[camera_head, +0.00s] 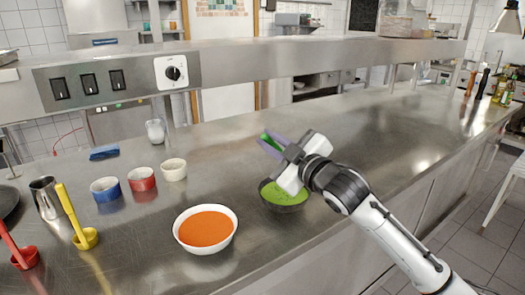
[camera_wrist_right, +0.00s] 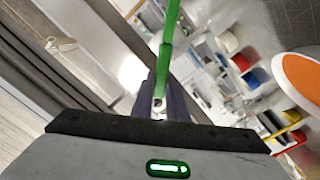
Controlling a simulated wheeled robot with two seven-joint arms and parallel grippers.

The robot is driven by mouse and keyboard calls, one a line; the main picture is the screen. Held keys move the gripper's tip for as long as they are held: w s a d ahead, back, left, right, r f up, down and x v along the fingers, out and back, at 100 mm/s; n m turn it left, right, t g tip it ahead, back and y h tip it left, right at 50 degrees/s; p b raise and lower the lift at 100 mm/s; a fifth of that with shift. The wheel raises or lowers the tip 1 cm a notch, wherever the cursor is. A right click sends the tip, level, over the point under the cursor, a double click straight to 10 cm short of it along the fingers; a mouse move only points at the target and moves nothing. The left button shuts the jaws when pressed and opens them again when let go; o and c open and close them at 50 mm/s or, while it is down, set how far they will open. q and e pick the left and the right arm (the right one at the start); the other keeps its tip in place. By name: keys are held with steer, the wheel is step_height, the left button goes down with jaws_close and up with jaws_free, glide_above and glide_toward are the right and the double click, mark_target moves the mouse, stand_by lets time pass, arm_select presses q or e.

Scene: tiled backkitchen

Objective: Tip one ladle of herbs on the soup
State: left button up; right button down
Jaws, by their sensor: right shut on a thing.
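My right gripper (camera_head: 268,146) is above the counter, behind the dark bowl of green soup (camera_head: 284,196). Its purple fingers are shut on a green ladle (camera_wrist_right: 167,45), of which the handle shows in the right wrist view; its scoop is not clearly seen. A white bowl of orange soup (camera_head: 205,228) stands left of the green one and shows at the right of the wrist view (camera_wrist_right: 302,78). Blue (camera_head: 105,189), red (camera_head: 142,179) and cream (camera_head: 174,169) pots stand further left; I cannot tell which holds herbs. My left gripper is not in view.
A yellow ladle (camera_head: 84,236) and a red ladle (camera_head: 25,256) stand at the left, near a metal cup (camera_head: 47,198). A glass jar (camera_head: 156,132) and a blue object (camera_head: 104,152) are further back. A raised metal shelf (camera_head: 260,58) runs behind.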

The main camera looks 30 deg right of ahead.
steer(key=d+r+m, duration=0.8)
steer(key=d, duration=0.3)
steer(key=shift+w+d, duration=0.2)
steer(key=shift+w, duration=0.05)
stand_by(0.5)
